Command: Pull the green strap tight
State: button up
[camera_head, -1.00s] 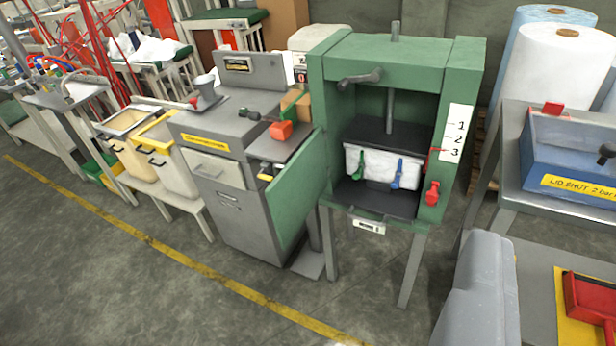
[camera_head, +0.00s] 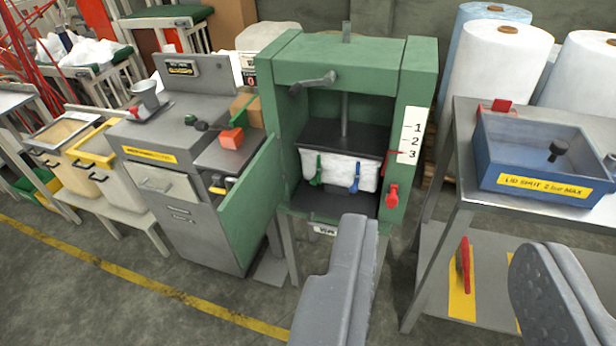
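The green strap (camera_head: 317,171) hangs on the front left of a white bale (camera_head: 340,172) inside the green press (camera_head: 418,90). A blue strap (camera_head: 355,177) hangs to its right on the same bale. My gripper (camera_head: 435,270) shows as two grey fingers at the bottom, wide apart, with nothing between them. It is open, in front of the press and below and to the right of the green strap, not touching it.
A red handle (camera_head: 392,196) is on the press's right post. A table with a blue box (camera_head: 530,150) stands at right. Open floor (camera_head: 140,300) lies at lower left.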

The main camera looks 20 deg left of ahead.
aim_at(314, 182)
jog(key=i, duration=0.85)
jog(key=z, duration=0.1)
